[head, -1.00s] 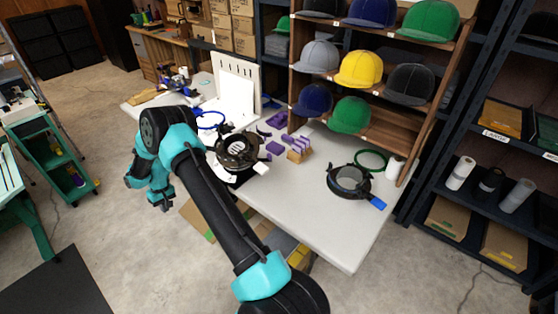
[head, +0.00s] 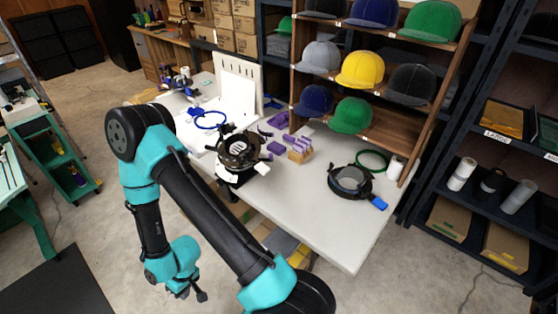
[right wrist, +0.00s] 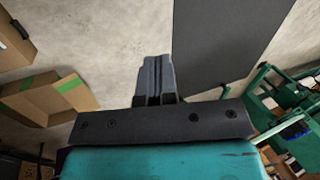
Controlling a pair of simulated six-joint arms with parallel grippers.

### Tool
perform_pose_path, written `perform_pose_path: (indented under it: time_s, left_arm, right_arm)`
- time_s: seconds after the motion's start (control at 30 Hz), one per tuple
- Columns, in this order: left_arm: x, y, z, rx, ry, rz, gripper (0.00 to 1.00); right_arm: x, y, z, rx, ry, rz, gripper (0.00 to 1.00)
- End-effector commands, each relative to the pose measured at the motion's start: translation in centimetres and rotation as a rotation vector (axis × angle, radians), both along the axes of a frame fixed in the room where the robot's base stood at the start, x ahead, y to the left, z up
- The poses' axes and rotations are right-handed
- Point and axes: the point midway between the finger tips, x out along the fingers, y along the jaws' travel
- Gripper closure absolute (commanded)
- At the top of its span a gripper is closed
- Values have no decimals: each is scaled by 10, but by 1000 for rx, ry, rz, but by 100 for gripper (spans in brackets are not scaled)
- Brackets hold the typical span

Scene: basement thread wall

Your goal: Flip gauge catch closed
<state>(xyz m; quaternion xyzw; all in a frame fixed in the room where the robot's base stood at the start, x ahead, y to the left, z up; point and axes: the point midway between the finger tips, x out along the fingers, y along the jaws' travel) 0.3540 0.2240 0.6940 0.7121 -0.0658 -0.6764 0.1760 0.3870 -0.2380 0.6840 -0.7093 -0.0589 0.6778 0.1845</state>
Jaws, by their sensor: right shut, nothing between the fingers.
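The black round gauge (head: 238,151) stands on a mount at the table's front left edge. A small white tab (head: 262,168) sticks out at its front right. I cannot tell at this size which part is the catch or whether it is closed. My right gripper (head: 197,293) is low in front of the table, below and left of the gauge and well apart from it. It is shut and empty. In the right wrist view its fingers (right wrist: 156,80) are together, pointing toward the floor. My left gripper is not in view.
The light table (head: 315,205) has purple blocks (head: 276,147), a blue ring (head: 209,120) and a dark round frame with a blue tab (head: 349,181). A cap shelf (head: 405,125) stands behind. Cardboard boxes (right wrist: 45,97) lie on the floor. The table's front middle is clear.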

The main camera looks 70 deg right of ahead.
Motion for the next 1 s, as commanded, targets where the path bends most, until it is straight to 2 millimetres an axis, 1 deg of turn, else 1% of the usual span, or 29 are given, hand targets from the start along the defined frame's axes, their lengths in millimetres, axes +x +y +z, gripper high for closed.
perform_pose_path:
  time_s: [0.03,0.23,0.3,0.57,0.77,0.87,1.0]
  left_arm:
    - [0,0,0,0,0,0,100]
    - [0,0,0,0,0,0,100]
    - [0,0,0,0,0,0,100]
    - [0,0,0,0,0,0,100]
    - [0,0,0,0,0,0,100]
    - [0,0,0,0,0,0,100]
    - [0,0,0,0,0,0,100]
  right_arm:
    - [-8,4,2,0,0,6,100]
    - [-35,15,11,-4,-8,24,100]
    - [-37,5,8,-7,27,-39,100]
    - [-53,-22,1,-8,172,-265,100]
    - [-70,-45,-4,4,317,-499,100]
    - [-83,-59,-6,23,421,-669,100]
    - [-103,-77,-7,77,611,-985,100]
